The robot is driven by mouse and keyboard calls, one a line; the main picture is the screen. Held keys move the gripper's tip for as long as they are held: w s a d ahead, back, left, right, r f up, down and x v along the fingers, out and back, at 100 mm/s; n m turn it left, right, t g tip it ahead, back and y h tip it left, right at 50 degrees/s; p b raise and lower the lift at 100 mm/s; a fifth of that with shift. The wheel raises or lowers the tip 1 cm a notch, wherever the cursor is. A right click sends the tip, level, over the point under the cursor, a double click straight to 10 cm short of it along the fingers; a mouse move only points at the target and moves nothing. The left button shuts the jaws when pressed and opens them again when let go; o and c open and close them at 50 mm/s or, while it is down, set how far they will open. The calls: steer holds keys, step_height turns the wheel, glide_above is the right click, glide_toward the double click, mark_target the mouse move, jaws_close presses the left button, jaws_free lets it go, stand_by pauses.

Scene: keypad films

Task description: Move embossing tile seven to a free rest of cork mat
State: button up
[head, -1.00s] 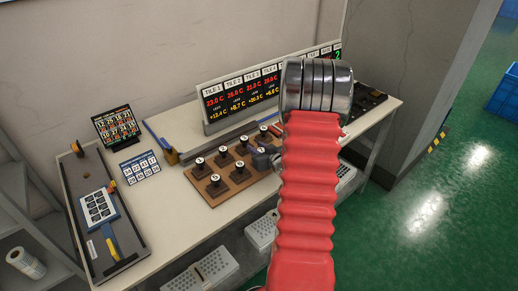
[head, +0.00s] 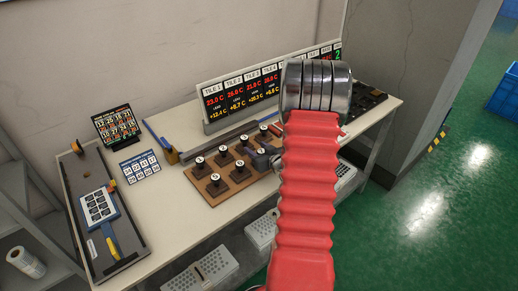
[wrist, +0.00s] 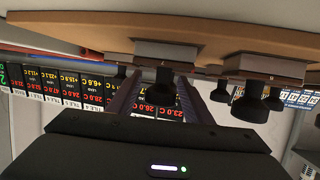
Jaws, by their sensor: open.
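The brown cork mat (head: 229,190) lies on the bench and bears several dark embossing tiles with upright knobs and pale round caps. The front tile (head: 215,181) and the left tile (head: 199,164) show clearly. The numbers on the caps are too small to read, so I cannot tell which is tile seven. My gripper (head: 264,158) is low at the right part of the mat, partly hidden by my arm. In the wrist view, upside down, my open gripper (wrist: 160,100) has its fingers either side of one tile's knob (wrist: 160,88); contact is unclear.
A display board (head: 245,95) with temperature readings stands behind the mat. A dark tray (head: 115,230) with a pale keypad lies at the left. A dark rack (head: 366,97) sits at the right end. White perforated bins (head: 205,276) are below the bench front.

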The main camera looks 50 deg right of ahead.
steer(key=shift+r, duration=0.15)
steer(key=v, duration=1.2)
stand_by(0.3)
